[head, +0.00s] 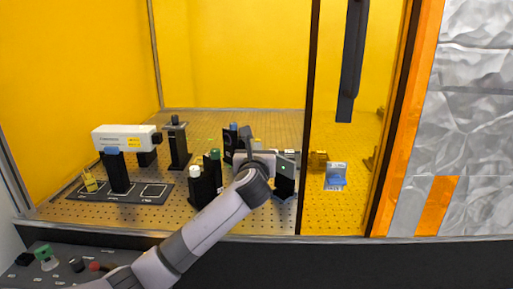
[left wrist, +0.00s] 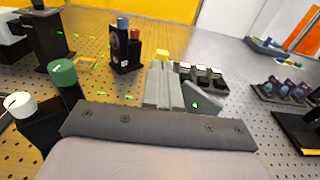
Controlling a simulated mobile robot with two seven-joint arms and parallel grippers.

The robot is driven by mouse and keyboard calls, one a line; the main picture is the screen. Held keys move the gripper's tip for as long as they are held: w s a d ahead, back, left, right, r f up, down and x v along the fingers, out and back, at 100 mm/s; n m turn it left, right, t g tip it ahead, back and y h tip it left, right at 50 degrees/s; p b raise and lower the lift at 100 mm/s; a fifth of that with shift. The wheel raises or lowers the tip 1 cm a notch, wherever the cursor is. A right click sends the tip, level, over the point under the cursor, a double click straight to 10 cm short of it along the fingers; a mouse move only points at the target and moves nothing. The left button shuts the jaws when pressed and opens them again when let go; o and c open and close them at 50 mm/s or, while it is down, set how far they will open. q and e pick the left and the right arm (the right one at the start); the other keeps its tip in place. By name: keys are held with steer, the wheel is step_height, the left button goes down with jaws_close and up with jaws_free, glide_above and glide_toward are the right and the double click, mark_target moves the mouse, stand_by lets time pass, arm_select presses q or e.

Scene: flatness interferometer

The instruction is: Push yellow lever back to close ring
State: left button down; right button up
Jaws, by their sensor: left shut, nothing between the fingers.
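My left gripper (head: 257,152) reaches over the perforated optical bench, shut and empty. In the left wrist view its closed fingers (left wrist: 164,84) point away from the camera. A small yellow piece (left wrist: 162,54), possibly the yellow lever, shows just beyond the fingertips; I cannot tell whether they touch it. A black mount with blue and red knobs (left wrist: 127,45) stands to the left of the fingers; in the head view it is partly behind the gripper (head: 231,140). The ring cannot be made out clearly. My right gripper is not in view.
Posts with a green knob (left wrist: 63,72) and a white knob (left wrist: 20,104) stand close left of the gripper. A black block (head: 284,175) stands just right of it. A white laser unit (head: 124,138) is at left. A dark door frame (head: 308,120) rises at right.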

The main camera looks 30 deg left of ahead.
arm_select(q)
steer(key=shift+w+a, duration=0.35)
steer(key=shift+w, duration=0.25)
